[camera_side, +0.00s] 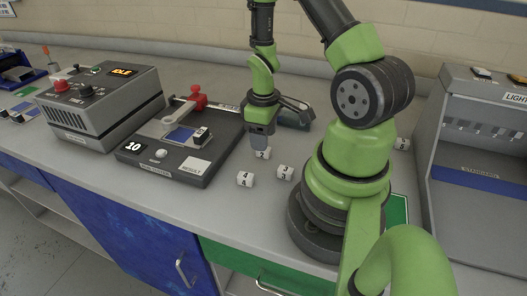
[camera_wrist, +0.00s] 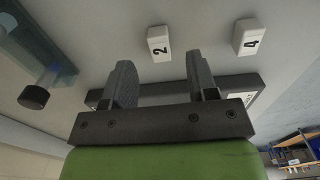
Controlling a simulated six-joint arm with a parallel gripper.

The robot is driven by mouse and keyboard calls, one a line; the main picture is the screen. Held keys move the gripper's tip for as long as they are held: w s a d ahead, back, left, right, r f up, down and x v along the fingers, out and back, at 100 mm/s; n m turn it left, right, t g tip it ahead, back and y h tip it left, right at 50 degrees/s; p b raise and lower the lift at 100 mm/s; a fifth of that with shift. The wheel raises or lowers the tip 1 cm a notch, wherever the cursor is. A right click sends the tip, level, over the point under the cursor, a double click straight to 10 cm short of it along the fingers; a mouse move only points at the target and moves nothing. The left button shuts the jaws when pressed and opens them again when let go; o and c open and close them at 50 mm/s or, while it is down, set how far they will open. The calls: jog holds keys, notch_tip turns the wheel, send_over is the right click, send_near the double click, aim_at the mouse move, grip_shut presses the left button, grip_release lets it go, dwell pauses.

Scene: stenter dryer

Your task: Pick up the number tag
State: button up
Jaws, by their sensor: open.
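Several small white number tags lie on the grey counter. The tag marked 2 (camera_side: 263,154) is just below my gripper (camera_side: 259,138). The tags marked 4 (camera_side: 245,180) and 3 (camera_side: 285,173) lie nearer the front. In the wrist view, tag 2 (camera_wrist: 158,45) is beyond and between the open fingertips of my gripper (camera_wrist: 161,72), apart from both. Tag 4 (camera_wrist: 248,38) lies to its right. My gripper points down, is open and holds nothing. In the side view its fingertips look close to tag 2; the exact gap is unclear.
A control box (camera_side: 85,125) is farther left. A light booth (camera_side: 481,180) stands at right. A dark and teal object (camera_side: 296,118) lies behind my gripper. The counter's front edge is near tag 4.

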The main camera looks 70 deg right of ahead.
aim_at(266, 155)
notch_tip(266, 155, down, 4)
jog(key=shift+f, duration=0.1)
grip_shut()
jog(key=shift+r, duration=0.2)
